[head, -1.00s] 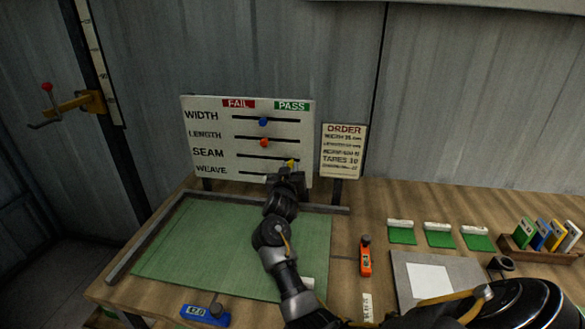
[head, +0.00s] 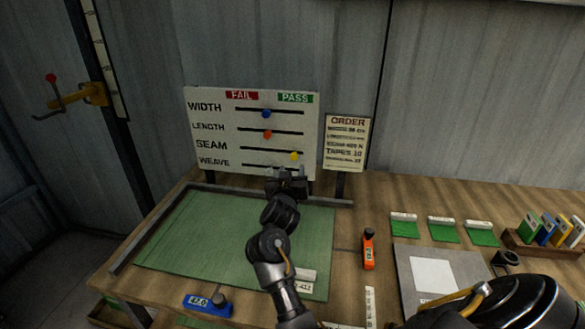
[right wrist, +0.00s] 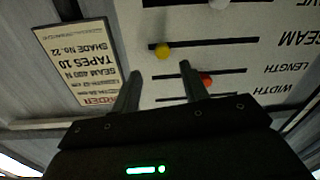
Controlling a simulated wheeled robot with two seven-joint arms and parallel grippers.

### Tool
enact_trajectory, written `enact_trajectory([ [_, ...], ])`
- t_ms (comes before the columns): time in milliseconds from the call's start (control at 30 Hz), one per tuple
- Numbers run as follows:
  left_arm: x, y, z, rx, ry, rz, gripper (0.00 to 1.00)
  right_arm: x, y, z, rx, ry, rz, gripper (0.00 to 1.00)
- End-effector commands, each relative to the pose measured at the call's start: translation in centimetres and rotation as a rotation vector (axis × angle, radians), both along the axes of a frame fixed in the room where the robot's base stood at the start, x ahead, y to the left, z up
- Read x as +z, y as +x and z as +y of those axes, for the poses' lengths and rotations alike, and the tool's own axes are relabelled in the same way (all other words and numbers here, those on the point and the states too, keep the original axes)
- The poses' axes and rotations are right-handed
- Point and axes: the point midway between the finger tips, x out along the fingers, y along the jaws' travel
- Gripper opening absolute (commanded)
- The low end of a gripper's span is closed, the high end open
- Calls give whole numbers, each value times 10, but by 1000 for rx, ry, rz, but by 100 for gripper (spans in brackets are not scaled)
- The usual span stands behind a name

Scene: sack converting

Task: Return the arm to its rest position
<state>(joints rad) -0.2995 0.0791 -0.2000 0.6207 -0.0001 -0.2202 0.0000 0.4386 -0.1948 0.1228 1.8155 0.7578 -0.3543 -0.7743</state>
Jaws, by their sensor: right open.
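The white check board (head: 225,176) stands at the back of the bench, with four slider rows. A blue knob (head: 266,114) is mid-slot on WIDTH and an orange-red knob (head: 267,134) mid-slot on LENGTH. A yellow knob (head: 294,155) is toward the PASS side on SEAM; it also shows in the right wrist view (right wrist: 163,50). A pale knob (right wrist: 219,4) shows at that view's top edge. My right gripper (head: 287,174) is open and empty in front of the board's lower edge, apart from the yellow knob. It hides part of the WEAVE row. My left gripper is not in view.
An order card (head: 346,145) stands right of the board. A green sheet (head: 185,240) lies under my right arm. An orange tool (head: 368,250), a blue gauge (head: 208,304), a grey plate (head: 408,272) and green swatches (head: 443,235) lie around. The air above the bench is clear.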

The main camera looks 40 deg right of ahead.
Motion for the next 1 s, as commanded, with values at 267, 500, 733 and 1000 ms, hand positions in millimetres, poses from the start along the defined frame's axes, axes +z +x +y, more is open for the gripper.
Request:
enact_trajectory([
  [267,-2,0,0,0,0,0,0,0,-10,9,-1,1,1,44],
  [500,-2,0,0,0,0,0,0,0,-10,9,-1,1,1,44],
  [733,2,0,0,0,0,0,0,4,-10,8,-1,1,1,44],
  [1000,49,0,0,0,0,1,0,51,-10,8,-1,1,1,44],
])
